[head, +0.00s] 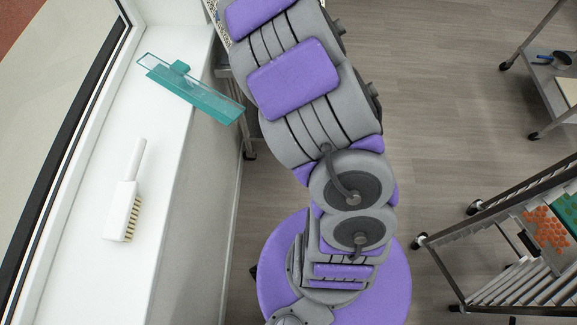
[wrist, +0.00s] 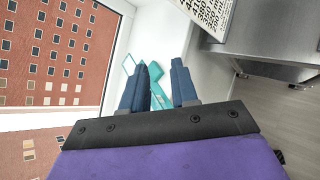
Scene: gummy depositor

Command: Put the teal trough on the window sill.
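The teal trough (head: 190,88), long and narrow with a small block on one long side, lies across the white window sill (head: 165,130) at the upper left of the head view. Its right end sticks out past the sill's inner edge. In the wrist view the trough (wrist: 158,98) shows beyond and between my fingers, partly hidden by the left one. My gripper (wrist: 160,66) has its two blue fingers apart, with a gap between them and nothing seen held. My gripper is outside the head view.
A white brush (head: 125,205) with tan bristles lies on the sill nearer the bottom. The window frame (head: 80,130) borders the sill on the left. A rack (head: 520,260) with orange gummies and a cart (head: 555,85) stand at the right. A metal cabinet (wrist: 265,40) stands at the wrist view's upper right.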

